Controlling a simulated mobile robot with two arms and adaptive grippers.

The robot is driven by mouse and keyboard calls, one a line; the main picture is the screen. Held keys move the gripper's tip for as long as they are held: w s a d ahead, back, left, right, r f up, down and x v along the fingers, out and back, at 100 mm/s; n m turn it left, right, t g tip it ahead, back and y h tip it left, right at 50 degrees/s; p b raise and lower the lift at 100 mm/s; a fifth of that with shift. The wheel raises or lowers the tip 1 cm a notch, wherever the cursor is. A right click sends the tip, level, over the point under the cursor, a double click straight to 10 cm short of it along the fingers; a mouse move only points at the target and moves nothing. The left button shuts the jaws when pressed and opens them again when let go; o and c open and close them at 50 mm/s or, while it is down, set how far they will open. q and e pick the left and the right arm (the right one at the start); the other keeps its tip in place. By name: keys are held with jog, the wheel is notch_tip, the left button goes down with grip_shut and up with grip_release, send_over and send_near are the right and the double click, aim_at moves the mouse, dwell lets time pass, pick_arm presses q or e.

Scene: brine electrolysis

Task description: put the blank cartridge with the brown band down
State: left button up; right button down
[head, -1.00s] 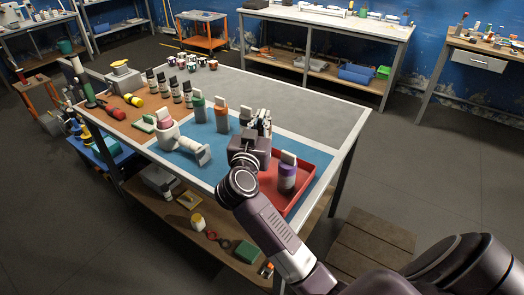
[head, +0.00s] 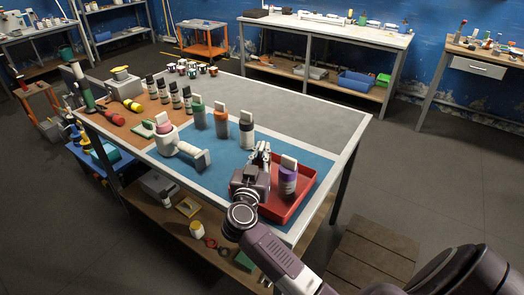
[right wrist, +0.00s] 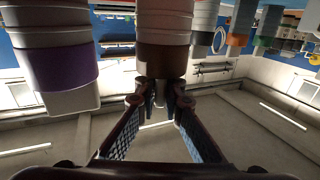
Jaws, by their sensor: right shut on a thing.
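The blank cartridge with the brown band (right wrist: 163,60) is in the middle of the right wrist view, which shows it upside down. My right gripper (right wrist: 160,92) is shut on its top end. In the head view the right gripper (head: 262,153) is at the left back edge of the red tray (head: 300,205) and hides most of this cartridge. Its lower end is hidden, so I cannot tell whether it touches anything. A purple-banded cartridge (head: 288,178) stands in the tray and also shows in the right wrist view (right wrist: 62,66). My left gripper is not in view.
Dark-banded (head: 246,136), orange (head: 221,122) and green (head: 199,112) cartridges stand behind on the blue mat (head: 232,178). The grey tabletop (head: 290,108) is clear.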

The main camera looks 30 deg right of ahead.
jog(key=c, duration=2.1)
grip_release()
jog(key=shift+f, duration=0.1)
jog(key=shift+v, duration=6)
jog(key=shift+r, duration=0.25)
